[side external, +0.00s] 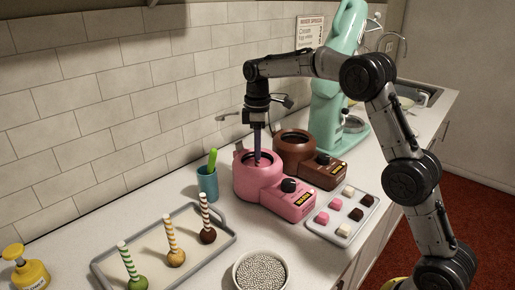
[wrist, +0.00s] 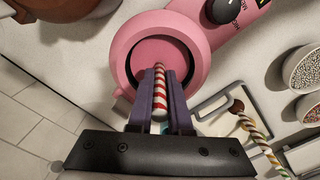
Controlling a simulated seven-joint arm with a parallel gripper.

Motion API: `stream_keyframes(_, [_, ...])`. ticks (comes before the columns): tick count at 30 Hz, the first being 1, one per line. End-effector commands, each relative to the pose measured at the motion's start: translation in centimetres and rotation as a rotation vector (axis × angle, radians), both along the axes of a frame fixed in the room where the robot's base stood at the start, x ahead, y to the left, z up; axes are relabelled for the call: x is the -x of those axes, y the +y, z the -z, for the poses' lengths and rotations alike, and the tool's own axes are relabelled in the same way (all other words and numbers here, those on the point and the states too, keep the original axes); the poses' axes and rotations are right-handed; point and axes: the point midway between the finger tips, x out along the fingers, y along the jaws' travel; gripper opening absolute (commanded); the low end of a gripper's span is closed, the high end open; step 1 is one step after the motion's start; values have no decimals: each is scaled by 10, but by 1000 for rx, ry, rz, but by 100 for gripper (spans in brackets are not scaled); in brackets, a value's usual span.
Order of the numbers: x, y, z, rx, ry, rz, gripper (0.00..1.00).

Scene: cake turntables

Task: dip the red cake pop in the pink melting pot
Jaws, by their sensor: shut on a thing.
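The pink melting pot (side external: 255,180) stands on the counter with its dial at front right; in the wrist view its rim (wrist: 118,58) surrounds smooth pink melt (wrist: 160,48). My gripper (side external: 257,157) points down into the pot's opening. In the wrist view, my gripper (wrist: 160,78) is shut on a red-and-white striped stick (wrist: 160,97), the stick of the red cake pop. The stick's far end is over the pot's opening. The cake ball itself is not visible in either view, and I cannot tell how deep it sits.
A brown melting pot (side external: 293,148) stands just behind the pink one. A blue cup (side external: 207,184) is at its left. A tray (side external: 110,262) with three cake pops, a sprinkle bowl (side external: 261,272) and a sweets tray (side external: 343,237) are in front. A mint mixer (side external: 326,110) stands behind.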

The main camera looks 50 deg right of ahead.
Motion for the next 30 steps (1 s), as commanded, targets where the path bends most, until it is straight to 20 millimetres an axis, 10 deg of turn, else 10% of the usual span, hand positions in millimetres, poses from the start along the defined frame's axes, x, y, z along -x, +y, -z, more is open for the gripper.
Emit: stream_keyframes(30, [0, 0, 10, 0, 0, 0, 0])
